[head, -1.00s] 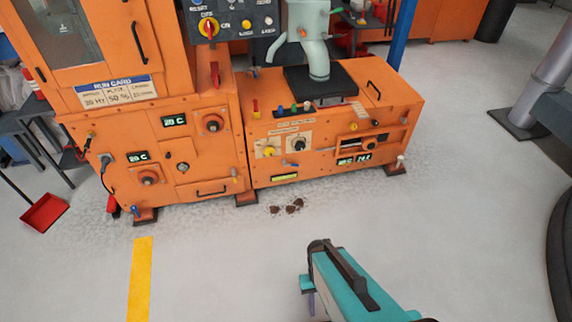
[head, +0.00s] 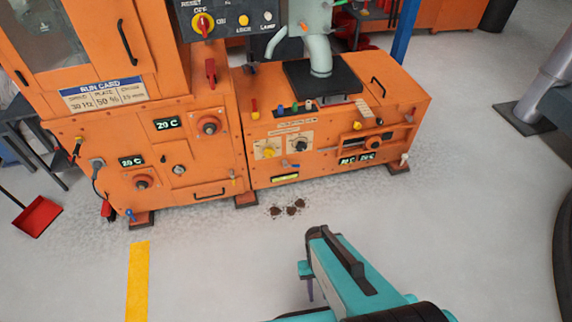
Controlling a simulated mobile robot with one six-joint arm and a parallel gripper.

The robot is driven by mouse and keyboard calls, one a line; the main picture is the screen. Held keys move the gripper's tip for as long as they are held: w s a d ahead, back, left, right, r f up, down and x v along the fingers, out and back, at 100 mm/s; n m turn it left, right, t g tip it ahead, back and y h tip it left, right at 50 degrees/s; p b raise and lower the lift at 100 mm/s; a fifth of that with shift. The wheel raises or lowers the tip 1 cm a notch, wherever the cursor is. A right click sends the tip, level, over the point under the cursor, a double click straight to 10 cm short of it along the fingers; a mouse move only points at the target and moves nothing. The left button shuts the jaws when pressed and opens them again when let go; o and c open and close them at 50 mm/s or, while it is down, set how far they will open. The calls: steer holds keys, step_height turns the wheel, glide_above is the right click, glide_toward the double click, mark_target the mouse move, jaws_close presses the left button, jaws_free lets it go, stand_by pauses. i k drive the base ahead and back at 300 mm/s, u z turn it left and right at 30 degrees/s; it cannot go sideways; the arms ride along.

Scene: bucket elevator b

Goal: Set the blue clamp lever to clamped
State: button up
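One blue lever (head: 130,214) is low at the left cabinet's bottom left corner.
The orange machine (head: 190,190) fills the upper left, with knobs, displays and handles. Dark crumbs (head: 288,209) lie on the floor before it. A red dustpan (head: 38,216) is at the left, a yellow floor stripe (head: 138,280) lower left. Floor between arm and machine is otherwise clear.

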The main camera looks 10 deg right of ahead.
mark_target(284, 162)
steer(key=i, duration=0.45)
steer(key=z, duration=0.05)
steer(key=k, duration=1.3)
steer(key=u, duration=0.2)
steer(key=i, duration=0.85)
steer(key=u, duration=0.85)
steer(key=i, duration=0.5)
steer(key=u, duration=0.15)
